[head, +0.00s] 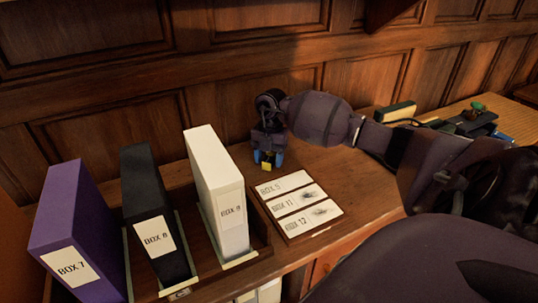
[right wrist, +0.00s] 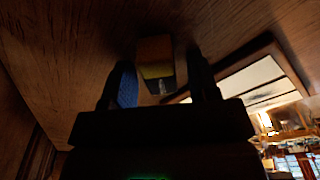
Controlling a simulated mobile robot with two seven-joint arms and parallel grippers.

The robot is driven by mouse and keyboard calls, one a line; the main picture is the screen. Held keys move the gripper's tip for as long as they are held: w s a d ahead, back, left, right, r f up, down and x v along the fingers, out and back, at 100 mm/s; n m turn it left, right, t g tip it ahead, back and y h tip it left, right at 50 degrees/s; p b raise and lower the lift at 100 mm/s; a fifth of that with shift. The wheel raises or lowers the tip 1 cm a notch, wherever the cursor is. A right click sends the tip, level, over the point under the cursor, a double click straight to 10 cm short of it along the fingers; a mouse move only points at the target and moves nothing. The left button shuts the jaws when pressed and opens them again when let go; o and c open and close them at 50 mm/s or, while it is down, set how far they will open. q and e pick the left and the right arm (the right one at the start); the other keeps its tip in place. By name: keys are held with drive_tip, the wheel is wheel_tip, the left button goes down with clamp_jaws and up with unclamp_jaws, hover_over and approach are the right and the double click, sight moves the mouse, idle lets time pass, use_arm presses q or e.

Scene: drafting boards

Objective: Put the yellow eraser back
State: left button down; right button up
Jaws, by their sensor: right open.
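The yellow eraser (head: 266,165) is on the wooden desk near the back wall, left of the label board. My left gripper is not in view.
Purple (head: 72,232), black (head: 155,210) and white (head: 216,185) box files stand at left. A pale-topped block (head: 396,111) and dark green-knobbed items (head: 474,119) lie at back right.

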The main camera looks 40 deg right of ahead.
sight(271, 154)
wheel_tip(271, 154, up, 12)
drive_tip(key=d, duration=0.1)
drive_tip(key=shift+w+d+p, duration=0.15)
drive_tip(key=shift+w+p, duration=0.15)
drive_tip(key=shift+w, duration=0.05)
drive_tip(key=shift+s, duration=0.1)
idle(0.5)
